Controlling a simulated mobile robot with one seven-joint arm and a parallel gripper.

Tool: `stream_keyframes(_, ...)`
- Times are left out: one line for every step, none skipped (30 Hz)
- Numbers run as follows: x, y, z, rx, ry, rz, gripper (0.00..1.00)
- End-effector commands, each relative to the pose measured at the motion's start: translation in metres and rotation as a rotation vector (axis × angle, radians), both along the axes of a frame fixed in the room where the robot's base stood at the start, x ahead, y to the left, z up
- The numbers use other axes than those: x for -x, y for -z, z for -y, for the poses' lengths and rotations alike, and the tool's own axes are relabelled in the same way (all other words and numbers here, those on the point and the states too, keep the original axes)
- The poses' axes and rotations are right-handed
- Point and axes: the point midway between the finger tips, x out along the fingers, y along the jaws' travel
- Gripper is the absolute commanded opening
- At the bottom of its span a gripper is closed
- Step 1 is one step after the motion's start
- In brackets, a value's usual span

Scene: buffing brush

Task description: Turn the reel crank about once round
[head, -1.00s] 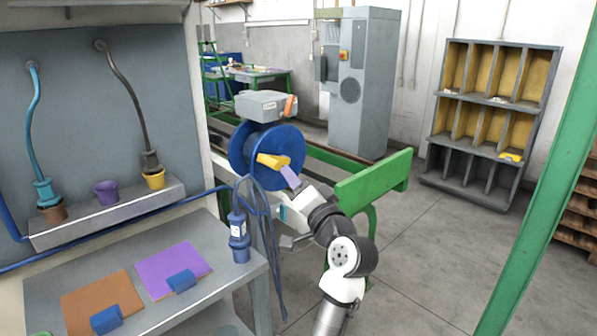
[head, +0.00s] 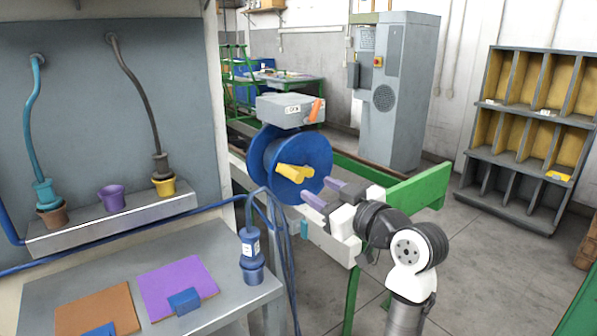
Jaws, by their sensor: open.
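The blue reel (head: 265,163) stands upright beyond the bench, under a grey box with an orange lever. The yellow crank (head: 291,173) sits on the reel's near face, with its handle towards me. My gripper (head: 319,190) is just right of and below the crank. Its two purple fingers are spread apart and point left towards the reel. Nothing shows between them, and the fingers look clear of the crank. The exact depth gap is hard to tell.
A green beam (head: 420,186) runs right of the reel, behind my arm. Left is a grey bench (head: 215,262) with a blue connector (head: 251,255) and hanging blue cables (head: 285,255) near my gripper. Open floor lies to the right.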

Motion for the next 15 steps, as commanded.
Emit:
stream_keyframes(-0.009, -0.003, -0.008, -0.001, -0.004, -0.004, 0.43)
stream_keyframes(-0.015, -0.003, -0.012, -0.002, -0.004, -0.004, 0.43)
stream_keyframes(-0.022, -0.003, -0.017, -0.002, -0.002, -0.006, 0.43)
stream_keyframes(-0.027, -0.003, -0.02, -0.002, -0.003, -0.004, 0.43)
stream_keyframes(-0.033, -0.003, -0.024, -0.002, -0.003, -0.004, 0.43)
stream_keyframes(-0.039, -0.002, -0.03, -0.002, -0.003, -0.004, 0.43)
stream_keyframes(-0.044, -0.003, -0.033, -0.002, -0.003, -0.004, 0.43)
stream_keyframes(-0.049, -0.003, -0.036, -0.003, -0.002, -0.005, 0.43)
stream_keyframes(-0.055, -0.003, -0.04, -0.003, -0.001, -0.004, 0.43)
stream_keyframes(-0.059, -0.002, -0.043, -0.002, -0.002, -0.004, 0.43)
stream_keyframes(-0.062, -0.002, -0.046, -0.001, -0.002, -0.004, 0.43)
stream_keyframes(-0.067, -0.002, -0.049, -0.002, 0.0, -0.003, 0.43)
stream_keyframes(-0.07, -0.002, -0.05, -0.002, 0.0, -0.003, 0.43)
stream_keyframes(-0.072, -0.002, -0.052, -0.002, 0.0, -0.003, 0.43)
stream_keyframes(-0.075, -0.002, -0.054, -0.002, 0.001, -0.002, 0.43)
